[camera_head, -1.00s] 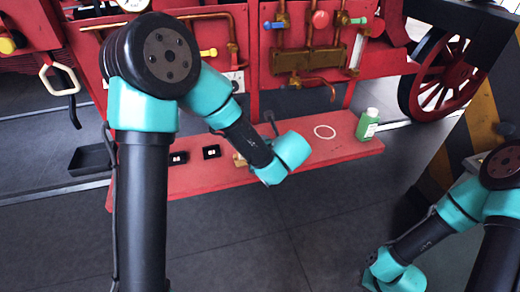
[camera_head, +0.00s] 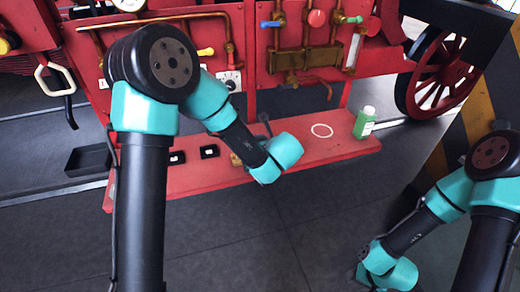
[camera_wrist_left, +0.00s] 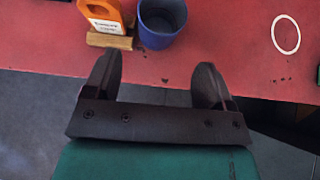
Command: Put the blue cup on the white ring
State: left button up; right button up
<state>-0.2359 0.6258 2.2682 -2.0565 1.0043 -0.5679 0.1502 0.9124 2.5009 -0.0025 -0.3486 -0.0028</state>
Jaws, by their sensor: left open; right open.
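The blue cup (camera_wrist_left: 162,18) stands on the red bench, at the top of the left wrist view. It is hidden behind my left arm in the head view. The white ring (camera_head: 322,131) lies flat on the bench and looks empty; it also shows at the right of the left wrist view (camera_wrist_left: 286,34). My left gripper (camera_wrist_left: 157,80) is open and empty, its fingers pointing towards the cup and apart from it. My right gripper (camera_head: 366,281) is low at the bottom right of the head view, well away from the bench; its fingers are hard to make out.
An orange object with a white label on a wooden block (camera_wrist_left: 109,40) stands just left of the cup. A green bottle (camera_head: 364,123) stands right of the ring. The red bench (camera_head: 350,148) is clear between cup and ring. Pipes and valves (camera_head: 305,60) rise behind.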

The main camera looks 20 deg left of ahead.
pick_arm(q)
jog(key=x, duration=0.6)
jog(key=shift+w+a+f, duration=0.1)
jog(key=shift+w+a, duration=0.05)
jog(key=shift+w+r+x, duration=0.1)
jog(key=shift+r+x, duration=0.05)
jog(key=shift+x, duration=1.15)
jog(key=shift+w+r+x, duration=0.1)
jog(key=shift+x, duration=1.2)
jog(key=shift+c, duration=0.4)
jog(key=c, duration=0.5)
jog(key=shift+r, duration=0.15)
